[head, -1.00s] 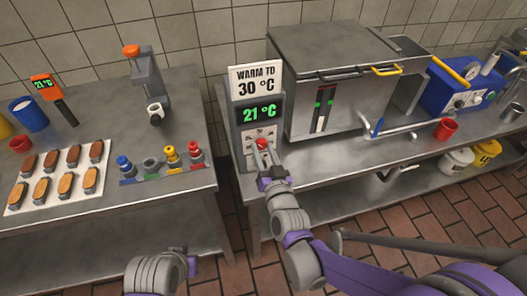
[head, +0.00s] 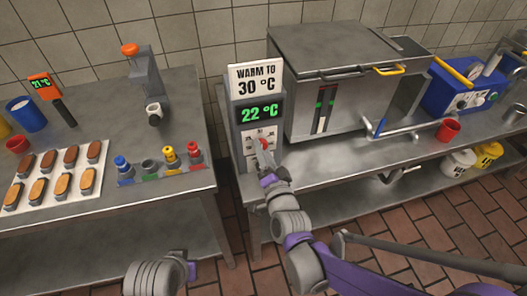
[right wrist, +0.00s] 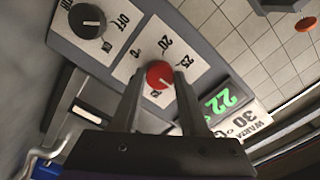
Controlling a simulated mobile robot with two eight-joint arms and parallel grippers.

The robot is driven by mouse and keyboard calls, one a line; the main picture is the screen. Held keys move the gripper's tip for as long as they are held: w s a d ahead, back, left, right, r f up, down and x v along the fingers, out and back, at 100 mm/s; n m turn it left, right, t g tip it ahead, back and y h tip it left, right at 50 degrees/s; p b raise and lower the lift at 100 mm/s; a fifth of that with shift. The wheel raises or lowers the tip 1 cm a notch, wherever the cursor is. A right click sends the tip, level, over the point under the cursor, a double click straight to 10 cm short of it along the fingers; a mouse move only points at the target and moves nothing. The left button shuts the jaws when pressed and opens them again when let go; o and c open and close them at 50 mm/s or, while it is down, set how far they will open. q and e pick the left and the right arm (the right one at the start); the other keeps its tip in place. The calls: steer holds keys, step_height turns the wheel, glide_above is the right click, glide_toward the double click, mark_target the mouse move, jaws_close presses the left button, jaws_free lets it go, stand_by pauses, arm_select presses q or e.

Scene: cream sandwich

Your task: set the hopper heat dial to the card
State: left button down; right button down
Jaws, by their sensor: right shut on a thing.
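The card (head: 258,79) on top of the grey control panel (head: 246,152) reads "WARM TO 30 °C". The green display (head: 260,113) below it reads 22 °C. The red heat dial (right wrist: 160,74) sits on a white scale plate, where 20 and 25 can be read in the right wrist view. My right gripper (right wrist: 159,80) is shut on the red dial, one finger on each side. In the head view, my right gripper (head: 265,158) reaches the panel front and partly hides the dial.
A black OFF knob (right wrist: 87,20) sits beside the red dial. The steel hopper (head: 345,85) with a yellow handle stands right of the panel. A blue-handled lever (head: 405,130) and a red cup (head: 447,130) are farther right. The left table (head: 100,125) stands apart across a gap.

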stand_by(0.5)
steer(key=shift+c, duration=2.1)
jaws_free()
steer(key=shift+s, duration=0.15)
steer(key=v, duration=1)
steer(key=shift+s+p, duration=0.25)
steer(key=shift+p, duration=0.1)
steer(key=shift+d, duration=0.1)
